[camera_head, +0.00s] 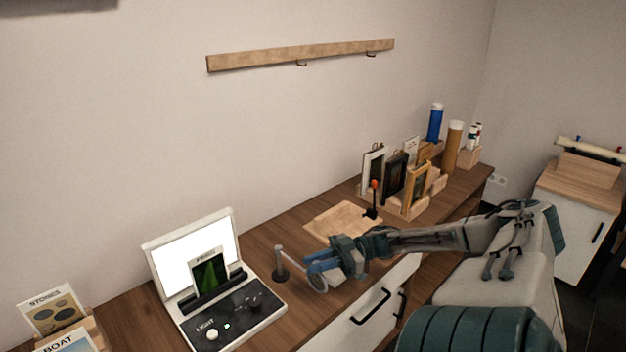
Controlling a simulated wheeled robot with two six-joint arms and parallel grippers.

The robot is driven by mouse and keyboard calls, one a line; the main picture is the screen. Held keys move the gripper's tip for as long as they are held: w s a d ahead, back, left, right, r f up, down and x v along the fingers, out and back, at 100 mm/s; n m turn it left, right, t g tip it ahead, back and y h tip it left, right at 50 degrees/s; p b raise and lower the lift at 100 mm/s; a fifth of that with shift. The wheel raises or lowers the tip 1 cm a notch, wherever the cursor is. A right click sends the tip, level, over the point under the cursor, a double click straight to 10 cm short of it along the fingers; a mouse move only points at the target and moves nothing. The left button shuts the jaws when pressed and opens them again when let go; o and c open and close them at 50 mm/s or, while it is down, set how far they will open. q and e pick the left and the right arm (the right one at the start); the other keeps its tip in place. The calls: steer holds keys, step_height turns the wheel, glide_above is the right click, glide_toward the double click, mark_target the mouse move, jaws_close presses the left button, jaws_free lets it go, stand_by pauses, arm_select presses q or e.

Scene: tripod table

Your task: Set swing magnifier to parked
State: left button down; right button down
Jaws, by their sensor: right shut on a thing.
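The swing magnifier (281,273) has a dark round base and a short grey post on the wooden counter, right of the light box. Its arm runs right from the post top to a round lens ring (316,281). My right gripper (312,262) is at the lens ring, its blue fingers shut on the magnifier near the ring. The gripper hides part of the magnifier's arm. The lens ring hangs near the counter's front edge. My left gripper is not in view.
The light box (262,318) with a lit white screen and a dark slide stands left of the magnifier. A wooden board (340,220) lies behind my gripper. Framed pictures (392,178) and bottles stand farther right. Cards (52,309) stand at the lower left.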

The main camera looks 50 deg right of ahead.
stand_by(0.3)
steer(key=c, duration=1.4)
jaws_free()
steer(key=shift+d, duration=0.1)
steer(key=p+v, duration=0.1)
steer(key=v, duration=1)
